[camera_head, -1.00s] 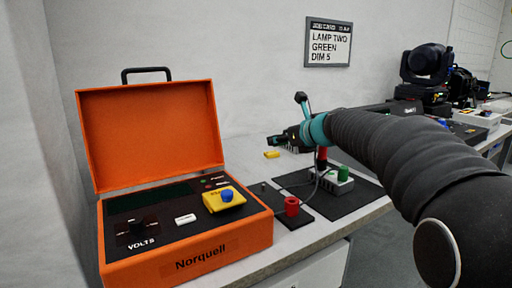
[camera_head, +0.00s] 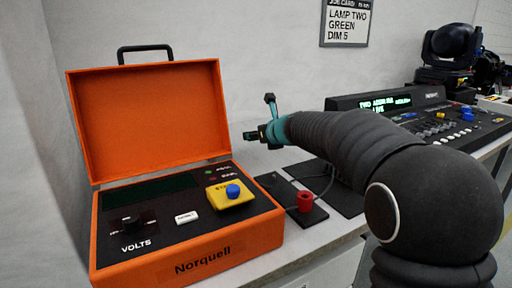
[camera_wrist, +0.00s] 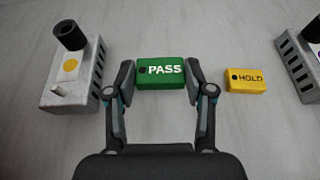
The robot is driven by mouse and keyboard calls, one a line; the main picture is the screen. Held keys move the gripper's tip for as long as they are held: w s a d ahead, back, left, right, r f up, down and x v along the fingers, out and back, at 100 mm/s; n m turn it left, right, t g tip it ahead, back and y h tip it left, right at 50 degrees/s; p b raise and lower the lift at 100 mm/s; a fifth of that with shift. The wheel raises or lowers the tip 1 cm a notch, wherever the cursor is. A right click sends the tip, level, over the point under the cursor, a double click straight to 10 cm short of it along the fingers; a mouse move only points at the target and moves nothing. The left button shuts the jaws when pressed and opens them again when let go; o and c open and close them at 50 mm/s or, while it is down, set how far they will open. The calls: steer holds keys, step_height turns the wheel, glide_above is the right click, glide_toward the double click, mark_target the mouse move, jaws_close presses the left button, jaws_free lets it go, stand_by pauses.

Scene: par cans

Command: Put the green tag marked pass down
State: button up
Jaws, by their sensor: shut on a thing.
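The green tag marked PASS (camera_wrist: 162,74) is between the two fingers of my gripper (camera_wrist: 162,80) in the wrist view, with its lettering facing the camera. The fingers are shut on its left and right ends. From this top view I cannot tell whether the tag touches the grey surface below it.
A yellow HOLD tag (camera_wrist: 246,80) lies right of the green tag. Grey metal boxes stand at left (camera_wrist: 75,75) and far right (camera_wrist: 310,62).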

mark_target(256, 153)
steer(key=shift+a+f+b, duration=0.15)
steer(key=shift+f+b, duration=0.55)
steer(key=shift+f, duration=1.4)
steer(key=shift+f, duration=0.2)
steer(key=o, duration=0.9)
steer(key=shift+o, duration=0.2)
steer(key=shift+r, duration=0.1)
